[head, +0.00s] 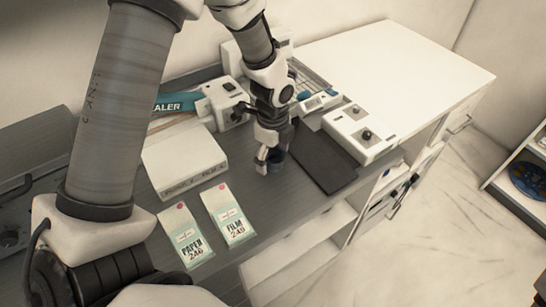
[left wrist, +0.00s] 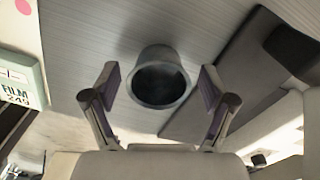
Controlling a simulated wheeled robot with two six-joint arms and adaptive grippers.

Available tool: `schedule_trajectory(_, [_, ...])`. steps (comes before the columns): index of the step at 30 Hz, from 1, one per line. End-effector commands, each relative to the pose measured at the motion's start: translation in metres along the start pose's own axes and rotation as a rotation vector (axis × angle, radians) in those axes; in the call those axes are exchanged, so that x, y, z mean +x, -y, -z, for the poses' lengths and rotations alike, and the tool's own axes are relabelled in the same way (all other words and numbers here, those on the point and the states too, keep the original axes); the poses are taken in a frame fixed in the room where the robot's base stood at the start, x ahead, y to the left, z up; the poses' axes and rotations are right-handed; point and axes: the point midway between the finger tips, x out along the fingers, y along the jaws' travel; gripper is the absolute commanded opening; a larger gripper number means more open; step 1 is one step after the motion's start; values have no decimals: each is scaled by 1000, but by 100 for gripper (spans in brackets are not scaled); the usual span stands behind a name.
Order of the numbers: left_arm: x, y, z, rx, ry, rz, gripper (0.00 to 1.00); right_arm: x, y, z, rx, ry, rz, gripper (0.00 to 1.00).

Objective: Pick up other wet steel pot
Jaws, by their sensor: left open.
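A small dark steel pot (head: 277,157) stands on the grey counter, mostly hidden behind my left gripper in the head view. In the left wrist view the pot (left wrist: 160,78) is round, grey and open at the top, with a dark inside. My left gripper (head: 268,160) is open and points down at the pot. In the left wrist view its two fingers (left wrist: 158,84) are spread, one on each side of the pot, with a gap on both sides. I cannot tell whether the pot is wet.
A white box (head: 185,165) and packets marked PAPER (head: 185,236) and FILM (head: 229,216) lie left of the pot. A dark flat mat (head: 323,162) lies close on its right, with a white device (head: 360,134) beyond. The white worktop (head: 400,60) at the back right is clear.

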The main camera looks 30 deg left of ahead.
Motion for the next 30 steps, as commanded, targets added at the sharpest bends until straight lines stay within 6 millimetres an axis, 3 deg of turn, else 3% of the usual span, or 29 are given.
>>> schedule_trajectory(7, [5, 0, 0, 1, 0, 2, 84, 0, 0, 0, 0, 0, 0, 40])
schedule_trajectory(12, [5, 0, 0, 0, 0, 1, 25, 0, 0, 0, 0, 0, 0, 40])
schedule_trajectory(23, [5, 0, 0, 0, 0, 1, 24, 0, 0, 0, 0, 0, 0, 40])
schedule_trajectory(30, [-9, -1, 0, -4, 0, 1, 24, -16, 0, 0, 0, 0, 0, 40])
